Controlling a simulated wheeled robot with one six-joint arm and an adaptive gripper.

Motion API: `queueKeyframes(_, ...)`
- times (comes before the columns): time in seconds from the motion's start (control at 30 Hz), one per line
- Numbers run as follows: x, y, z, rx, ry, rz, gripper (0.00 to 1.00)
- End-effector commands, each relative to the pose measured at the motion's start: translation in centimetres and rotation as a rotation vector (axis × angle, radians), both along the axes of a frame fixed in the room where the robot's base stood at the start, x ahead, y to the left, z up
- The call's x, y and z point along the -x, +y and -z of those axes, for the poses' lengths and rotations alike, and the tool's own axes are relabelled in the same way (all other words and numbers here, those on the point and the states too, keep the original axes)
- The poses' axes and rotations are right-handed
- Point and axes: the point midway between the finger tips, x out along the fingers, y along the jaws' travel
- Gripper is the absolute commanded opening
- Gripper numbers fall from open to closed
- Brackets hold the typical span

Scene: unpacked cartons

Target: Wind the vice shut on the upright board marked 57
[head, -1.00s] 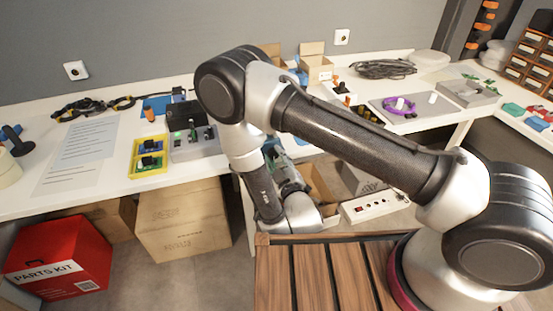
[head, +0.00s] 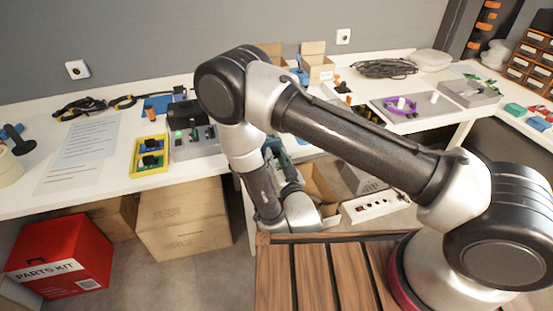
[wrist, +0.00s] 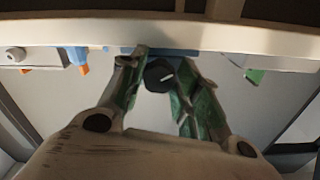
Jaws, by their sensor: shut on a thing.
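In the wrist view, my gripper (wrist: 158,84) is shut on a dark round knob (wrist: 159,72) with a short white mark on its face. The green-padded fingers lie on either side of it. A blue strip (wrist: 140,50) shows just behind the knob, at the table's front edge; it may be part of the vice. In the head view, my gripper (head: 283,172) is below the table's front edge, partly hidden by my arm. The rest of the vice is hidden. I cannot make out an upright board marked 57.
The white table (head: 60,200) runs along the wall. A yellow tray (head: 150,156) and a grey box with a green light (head: 190,148) stand left of my arm. Cartons (head: 182,222) and a red parts kit box (head: 60,258) are on the floor.

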Motion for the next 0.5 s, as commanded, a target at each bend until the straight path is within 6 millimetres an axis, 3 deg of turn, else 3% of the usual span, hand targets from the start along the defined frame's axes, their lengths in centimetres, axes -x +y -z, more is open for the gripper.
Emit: queueKeyframes(0.5,0.12,-0.01,0.22,-0.199,0.066,0.000,0.09)
